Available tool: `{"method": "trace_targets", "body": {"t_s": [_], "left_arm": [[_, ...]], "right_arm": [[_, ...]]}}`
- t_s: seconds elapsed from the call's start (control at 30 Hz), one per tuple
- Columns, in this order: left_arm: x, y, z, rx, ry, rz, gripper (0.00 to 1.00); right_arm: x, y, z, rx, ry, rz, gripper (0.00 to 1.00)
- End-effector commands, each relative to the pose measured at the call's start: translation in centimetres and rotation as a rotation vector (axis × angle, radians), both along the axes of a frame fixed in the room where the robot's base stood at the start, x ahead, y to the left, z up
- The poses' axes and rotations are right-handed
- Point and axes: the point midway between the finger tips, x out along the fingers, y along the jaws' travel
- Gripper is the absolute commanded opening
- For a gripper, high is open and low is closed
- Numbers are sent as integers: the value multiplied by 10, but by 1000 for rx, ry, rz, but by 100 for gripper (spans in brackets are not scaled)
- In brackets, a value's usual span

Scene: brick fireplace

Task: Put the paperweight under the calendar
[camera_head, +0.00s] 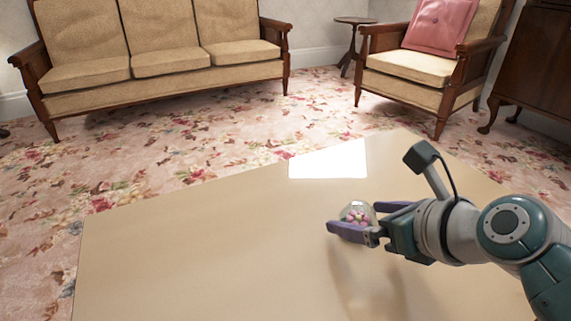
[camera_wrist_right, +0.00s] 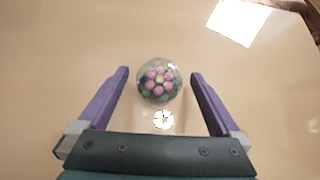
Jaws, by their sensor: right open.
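The paperweight (camera_head: 357,212) is a clear glass ball with pink flowers and green inside, at the right part of the table. In the right wrist view the paperweight (camera_wrist_right: 160,80) sits between the purple fingers, with a gap on each side. My right gripper (camera_head: 352,216) is open around it, and its fingers also show in the wrist view (camera_wrist_right: 160,74). A flat bright white sheet (camera_head: 330,160), which may be the calendar, lies at the far side of the table beyond the paperweight; no print on it can be made out. My left gripper is out of view.
The beige table top (camera_head: 190,250) is clear to the left and in front. Beyond it, on a floral carpet (camera_head: 210,130), stand a sofa (camera_head: 160,60), a small round side table (camera_head: 354,40) and an armchair (camera_head: 425,65) with a pink cushion (camera_head: 440,22).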

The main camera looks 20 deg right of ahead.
Motion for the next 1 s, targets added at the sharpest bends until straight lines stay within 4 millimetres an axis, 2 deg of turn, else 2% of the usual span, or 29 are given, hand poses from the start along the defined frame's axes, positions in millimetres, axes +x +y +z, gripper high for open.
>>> {"method": "trace_targets", "body": {"t_s": [0.07, 0.9, 1.0], "left_arm": [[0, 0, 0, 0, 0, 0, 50], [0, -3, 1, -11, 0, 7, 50], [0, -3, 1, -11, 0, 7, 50]], "right_arm": [[0, 0, 0, 0, 0, 0, 97], [-1, 0, 0, 0, 1, 0, 2], [0, 0, 1, -1, -1, -1, 0]]}}
